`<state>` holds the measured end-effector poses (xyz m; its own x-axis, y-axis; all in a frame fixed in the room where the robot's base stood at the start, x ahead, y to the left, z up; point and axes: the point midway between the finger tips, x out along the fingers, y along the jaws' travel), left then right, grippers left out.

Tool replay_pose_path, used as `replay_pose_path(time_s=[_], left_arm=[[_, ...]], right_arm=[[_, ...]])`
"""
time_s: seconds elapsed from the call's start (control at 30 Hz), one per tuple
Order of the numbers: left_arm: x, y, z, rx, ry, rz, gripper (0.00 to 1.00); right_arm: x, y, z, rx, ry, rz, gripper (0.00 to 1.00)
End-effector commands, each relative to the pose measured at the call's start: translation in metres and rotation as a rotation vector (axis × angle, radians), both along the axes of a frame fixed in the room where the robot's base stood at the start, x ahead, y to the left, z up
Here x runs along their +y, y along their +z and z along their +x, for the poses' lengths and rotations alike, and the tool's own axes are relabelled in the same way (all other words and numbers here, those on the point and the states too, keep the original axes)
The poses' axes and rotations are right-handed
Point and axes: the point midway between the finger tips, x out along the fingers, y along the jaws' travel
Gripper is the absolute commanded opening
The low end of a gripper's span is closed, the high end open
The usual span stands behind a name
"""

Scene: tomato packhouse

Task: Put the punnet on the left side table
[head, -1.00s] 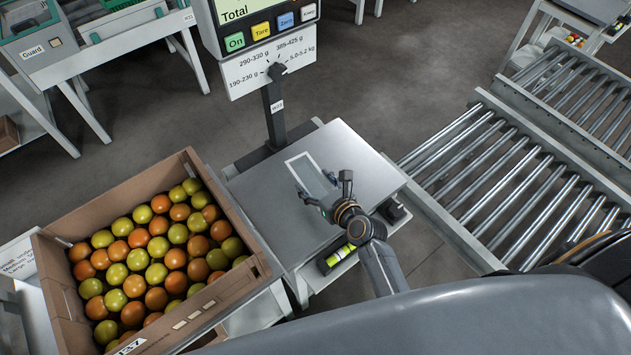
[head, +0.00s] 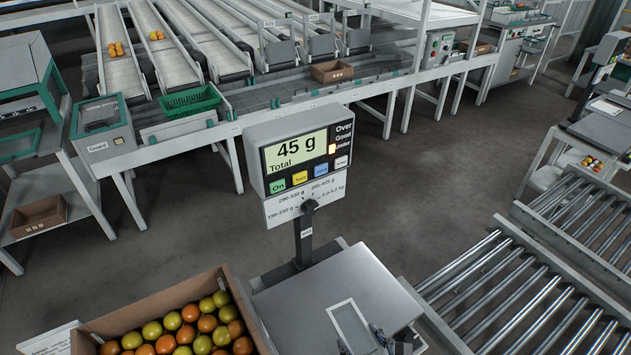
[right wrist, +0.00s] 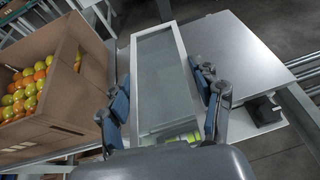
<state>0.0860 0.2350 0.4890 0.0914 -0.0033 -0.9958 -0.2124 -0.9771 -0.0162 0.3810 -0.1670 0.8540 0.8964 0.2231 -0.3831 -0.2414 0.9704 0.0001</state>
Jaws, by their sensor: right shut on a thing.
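The punnet (head: 350,321) is a clear, empty-looking tray with a pale rim, at the right front part of the scale's metal plate (head: 312,300) in the head view. My right gripper (head: 362,342) is shut on its near part, at the bottom edge of the view. In the right wrist view the punnet (right wrist: 160,62) lies lengthwise between the blue-padded fingers (right wrist: 160,100). I cannot tell whether it rests on the plate or hangs just above it. The scale display (head: 295,150) reads 45 g. My left gripper is not in view. I cannot single out the left side table.
A brown crate (head: 150,308) of orange and green tomatoes stands left of the scale. The scale's post (head: 303,240) and display rise behind the plate. A roller conveyor (head: 510,295) lies to the right. Sorting lanes (head: 170,50) run across the back, beyond open floor.

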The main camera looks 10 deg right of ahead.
Motion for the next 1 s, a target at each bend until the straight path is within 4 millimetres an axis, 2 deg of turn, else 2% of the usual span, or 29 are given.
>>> replay_pose_path(time_s=[0.23, 0.37, 0.5, 0.63, 0.7, 0.8, 0.9, 1.0], left_arm=[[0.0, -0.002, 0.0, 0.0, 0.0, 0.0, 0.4], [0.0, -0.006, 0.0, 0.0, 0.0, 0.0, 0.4], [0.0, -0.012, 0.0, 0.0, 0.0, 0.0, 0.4], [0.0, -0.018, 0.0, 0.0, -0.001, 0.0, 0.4], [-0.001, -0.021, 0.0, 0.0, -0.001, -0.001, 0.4], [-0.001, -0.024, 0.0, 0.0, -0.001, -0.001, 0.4], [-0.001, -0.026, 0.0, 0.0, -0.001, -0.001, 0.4], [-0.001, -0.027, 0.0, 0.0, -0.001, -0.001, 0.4]], right_arm=[[-0.003, 0.011, 0.01, -0.007, 0.026, -0.001, 0.47], [-0.01, 0.035, 0.03, -0.012, 0.093, -0.007, 0.47], [-0.017, 0.084, 0.056, -0.015, 0.238, -0.017, 0.47], [-0.02, 0.135, 0.067, -0.014, 0.39, -0.018, 0.47], [-0.021, 0.162, 0.066, -0.011, 0.476, -0.016, 0.47], [-0.021, 0.192, 0.058, -0.008, 0.579, -0.011, 0.47], [-0.022, 0.211, 0.049, -0.005, 0.649, -0.005, 0.47], [-0.023, 0.222, 0.042, -0.002, 0.689, -0.004, 0.47]])
